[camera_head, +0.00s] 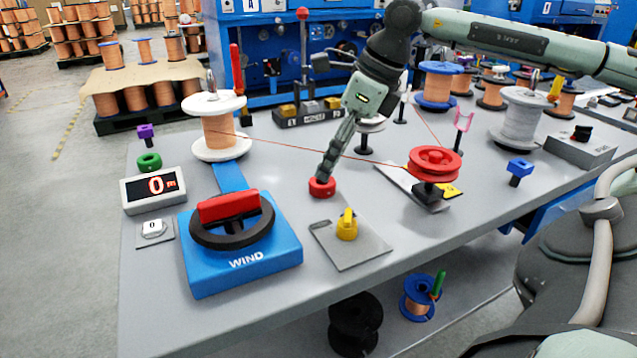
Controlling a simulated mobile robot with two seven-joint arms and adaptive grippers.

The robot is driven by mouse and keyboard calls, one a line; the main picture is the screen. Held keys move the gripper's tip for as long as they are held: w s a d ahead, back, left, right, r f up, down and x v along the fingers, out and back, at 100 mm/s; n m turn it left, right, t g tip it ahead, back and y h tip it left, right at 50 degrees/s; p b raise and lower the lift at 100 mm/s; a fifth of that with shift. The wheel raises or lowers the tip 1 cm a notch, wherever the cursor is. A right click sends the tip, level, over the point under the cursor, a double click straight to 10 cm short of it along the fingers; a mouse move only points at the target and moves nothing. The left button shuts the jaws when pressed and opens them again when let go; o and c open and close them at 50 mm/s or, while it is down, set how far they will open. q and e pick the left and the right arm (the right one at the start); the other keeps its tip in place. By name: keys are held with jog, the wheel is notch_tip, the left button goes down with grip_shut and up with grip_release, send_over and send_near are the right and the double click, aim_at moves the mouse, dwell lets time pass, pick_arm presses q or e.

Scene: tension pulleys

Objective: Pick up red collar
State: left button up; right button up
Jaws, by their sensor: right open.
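The red collar (322,188) is a small red ring lying on the grey workbench, left of the bench's middle. My right gripper (325,178) reaches down to it from the upper right, with its fingertips at the collar's top centre. The gripper is open, though its fingers look close together from this side. Whether the fingertips touch the collar cannot be seen. My left gripper is not in view.
A blue WIND winder (240,255) and a white-flanged copper spool (217,125) stand to the left. A thin wire runs from the spool past my gripper to a red pulley (434,163). A grey plate with a yellow knob (347,226) lies in front.

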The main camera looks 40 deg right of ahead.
jog(key=x, duration=0.5)
jog(key=shift+d, duration=0.1)
jog(key=c, duration=1.2)
